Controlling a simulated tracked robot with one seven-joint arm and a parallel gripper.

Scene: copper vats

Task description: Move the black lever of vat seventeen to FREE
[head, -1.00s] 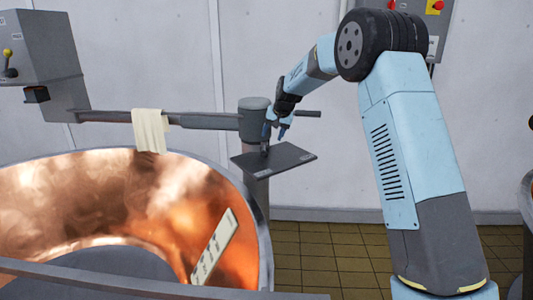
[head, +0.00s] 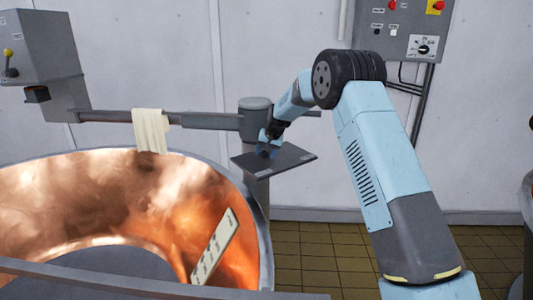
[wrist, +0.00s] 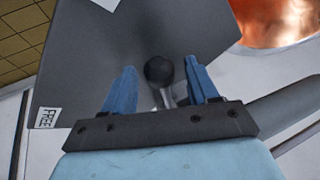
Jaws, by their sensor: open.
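The black lever's ball knob (wrist: 158,68) on a short grey stem stands up from a dark grey plate (wrist: 85,60) in the wrist view. The plate has a white FREE label (wrist: 47,117) at its lower left corner and part of another label (wrist: 104,4) at the top. My gripper (wrist: 160,74) is open, its two blue fingers on either side of the knob and stem, with gaps visible. In the head view my gripper (head: 267,150) is low over the plate (head: 296,160), and the lever is hidden there.
A copper vat (head: 100,195) fills the left, with a cream cloth (head: 150,130) over the bar (head: 200,120) above it. A grey post (head: 255,112) stands close by my gripper. A control box (head: 405,30) hangs on the back wall.

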